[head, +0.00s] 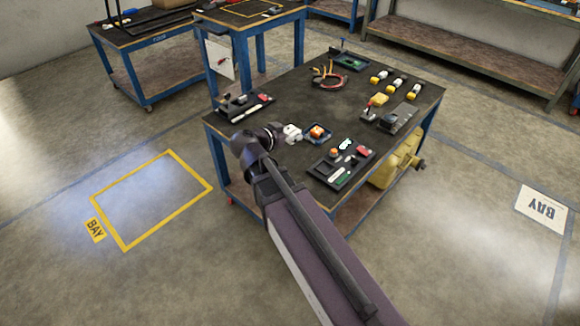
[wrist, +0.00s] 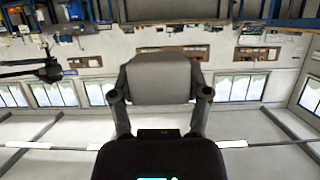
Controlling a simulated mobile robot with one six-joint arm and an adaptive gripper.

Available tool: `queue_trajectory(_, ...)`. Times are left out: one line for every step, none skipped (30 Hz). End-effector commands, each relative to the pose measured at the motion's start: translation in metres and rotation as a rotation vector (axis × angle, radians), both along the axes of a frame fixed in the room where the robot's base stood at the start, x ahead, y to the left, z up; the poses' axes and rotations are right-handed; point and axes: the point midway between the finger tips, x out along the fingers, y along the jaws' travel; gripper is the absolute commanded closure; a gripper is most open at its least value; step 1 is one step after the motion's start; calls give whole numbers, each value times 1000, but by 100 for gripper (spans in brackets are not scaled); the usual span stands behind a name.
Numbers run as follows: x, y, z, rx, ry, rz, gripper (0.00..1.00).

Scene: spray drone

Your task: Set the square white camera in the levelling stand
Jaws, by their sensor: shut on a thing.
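My gripper (head: 284,133) is at the near left part of the dark tabletop. The square white camera (head: 293,132) is at its end. In the wrist view the camera (wrist: 160,78) looks like a pale grey block with rounded corners, and the two fingers of my gripper (wrist: 161,92) close on its sides. The camera's far side is hidden. I cannot tell the levelling stand for certain; a small blue-edged holder (head: 320,140) with an orange thing in it is just right of the camera.
A black tray (head: 320,171) with small parts lies at the near edge of the workbench (head: 300,97). Another tray (head: 247,110) lies at the left, a grey device (head: 398,118) at the right, and a red cable coil (head: 327,79) farther back. The middle of the top is clear.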

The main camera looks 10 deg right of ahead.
Motion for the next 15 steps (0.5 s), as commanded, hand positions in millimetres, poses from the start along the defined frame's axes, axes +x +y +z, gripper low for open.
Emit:
queue_trajectory(0, 0, -15, 0, 0, 0, 87)
queue_trajectory(0, 0, -19, 0, 0, 0, 87)
queue_trajectory(0, 0, -24, 0, 0, 0, 87)
queue_trajectory(0, 0, -29, 0, 0, 0, 87)
queue_trajectory(0, 0, -33, 0, 0, 0, 87)
queue_trajectory(0, 0, -38, 0, 0, 0, 87)
queue_trajectory(0, 0, -42, 0, 0, 0, 87)
queue_trajectory(0, 0, -47, 0, 0, 0, 87)
queue_trajectory(0, 0, -52, 0, 0, 0, 87)
queue_trajectory(0, 0, -56, 0, 0, 0, 87)
queue_trajectory(0, 0, -60, 0, 0, 0, 87)
queue_trajectory(0, 0, -66, 0, 0, 0, 87)
queue_trajectory(0, 0, -70, 0, 0, 0, 87)
queue_trajectory(0, 0, -74, 0, 0, 0, 87)
queue_trajectory(0, 0, -80, 0, 0, 0, 87)
